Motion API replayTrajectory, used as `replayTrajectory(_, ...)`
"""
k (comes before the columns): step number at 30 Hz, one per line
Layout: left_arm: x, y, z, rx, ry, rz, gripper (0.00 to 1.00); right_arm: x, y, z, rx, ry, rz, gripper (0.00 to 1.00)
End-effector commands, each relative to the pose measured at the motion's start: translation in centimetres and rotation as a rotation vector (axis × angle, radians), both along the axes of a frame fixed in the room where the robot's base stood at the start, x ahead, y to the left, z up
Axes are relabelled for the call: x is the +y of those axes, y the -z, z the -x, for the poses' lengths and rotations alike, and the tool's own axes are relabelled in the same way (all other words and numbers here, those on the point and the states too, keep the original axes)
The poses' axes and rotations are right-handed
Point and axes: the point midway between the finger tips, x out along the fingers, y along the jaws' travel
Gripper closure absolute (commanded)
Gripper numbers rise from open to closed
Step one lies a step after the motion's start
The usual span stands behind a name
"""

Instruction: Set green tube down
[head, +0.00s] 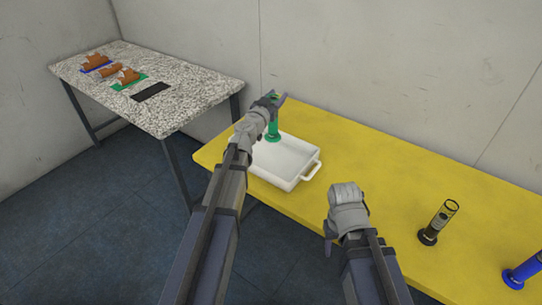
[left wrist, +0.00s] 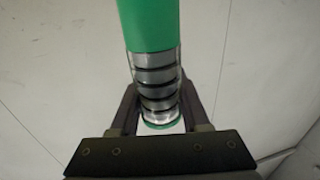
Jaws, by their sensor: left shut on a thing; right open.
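The green tube (head: 273,129) is upright or nearly so at the white tray's back left part in the head view. I cannot tell whether its base touches anything. My left gripper (head: 271,98) is shut on the tube near its top. In the left wrist view the green tube (left wrist: 150,24) runs between the fingers, with a clear section holding dark-edged rings and a green rim. My right gripper (head: 329,247) is open and empty, in front of the yellow table's near edge; its fingers are partly hidden by the wrist.
The white tray (head: 308,172) stands on the yellow table (head: 400,165). A speckled table (head: 190,90) at the left holds brown items on coloured mats. The yellow table's middle is clear.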

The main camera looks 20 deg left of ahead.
Motion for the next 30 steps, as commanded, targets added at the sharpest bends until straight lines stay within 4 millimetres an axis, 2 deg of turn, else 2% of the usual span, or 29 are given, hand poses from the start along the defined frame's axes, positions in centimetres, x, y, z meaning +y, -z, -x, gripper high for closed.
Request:
replayTrajectory(5,0.1,0.8,0.0,0.000,-0.001,0.000,1.00,0.0,0.8,0.0,0.000,0.000,0.000,0.50)
replayTrajectory(16,0.1,6.0,0.0,0.000,-0.001,0.000,1.00,0.0,6.0,0.0,0.000,-0.001,0.000,0.50)
replayTrajectory(25,0.1,6.6,0.0,0.000,-0.001,0.000,1.00,0.0,6.6,0.0,0.000,-0.001,0.000,0.50)
replayTrajectory(30,0.1,8.3,0.0,0.000,-0.001,0.000,1.00,0.0,8.3,0.0,0.000,-0.001,0.000,0.50)
